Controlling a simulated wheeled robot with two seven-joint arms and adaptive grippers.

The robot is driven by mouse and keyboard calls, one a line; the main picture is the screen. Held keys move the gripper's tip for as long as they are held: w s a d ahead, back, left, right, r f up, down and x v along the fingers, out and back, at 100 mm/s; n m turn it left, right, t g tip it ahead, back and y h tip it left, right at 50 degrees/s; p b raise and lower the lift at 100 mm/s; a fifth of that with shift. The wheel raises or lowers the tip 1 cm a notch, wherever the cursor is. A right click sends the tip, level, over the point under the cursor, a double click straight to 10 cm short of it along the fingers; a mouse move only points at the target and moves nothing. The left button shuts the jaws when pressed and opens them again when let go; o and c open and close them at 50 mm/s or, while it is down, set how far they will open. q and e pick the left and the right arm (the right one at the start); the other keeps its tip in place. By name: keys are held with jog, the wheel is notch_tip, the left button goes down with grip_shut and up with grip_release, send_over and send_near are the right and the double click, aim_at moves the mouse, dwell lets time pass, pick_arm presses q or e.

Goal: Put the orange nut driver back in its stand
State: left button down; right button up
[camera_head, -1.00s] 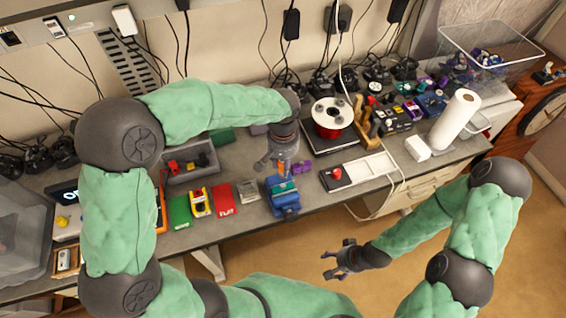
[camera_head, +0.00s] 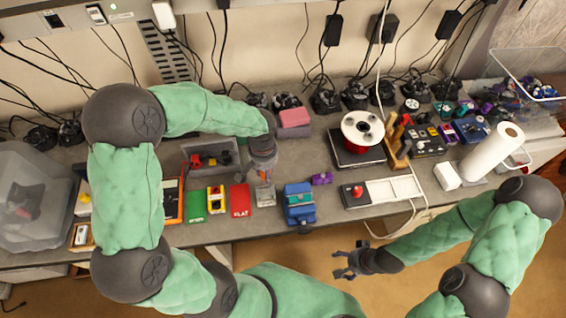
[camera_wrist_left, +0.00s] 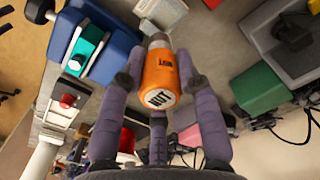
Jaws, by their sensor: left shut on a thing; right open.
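In the head view my left gripper (camera_head: 263,172) is shut on the driver above the grey stand (camera_head: 265,197), between the red mat and the blue vise. The fingers mostly hide the driver there. I cannot tell whether its tip touches the stand. My right gripper (camera_head: 350,262) is open and empty, in front of the bench.
The blue vise (camera_head: 299,203) stands just right of the stand. The red mat (camera_head: 240,200) and green mat (camera_head: 195,207) lie to its left, with a grey bin (camera_head: 187,165) behind. A spool (camera_head: 362,128) and paper towel roll (camera_head: 492,152) stand further right.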

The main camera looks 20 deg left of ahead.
aim_at(264, 182)
pick_arm(q)
jog(key=shift+s+a+f, duration=0.2)
jog(key=shift+a+f, duration=0.1)
jog(key=shift+a, duration=0.05)
jog(key=shift+f+b, duration=1.8)
jog(key=shift+f, duration=0.8)
jog(key=shift+f+b, duration=0.15)
jog(key=shift+b, duration=0.6)
jog(key=shift+f+b, duration=1.05)
jog(key=shift+b, duration=0.05)
dwell(1.0)
dwell(0.6)
jog(key=shift+f+b, duration=0.65)
jog(key=shift+b, duration=0.25)
dwell(0.7)
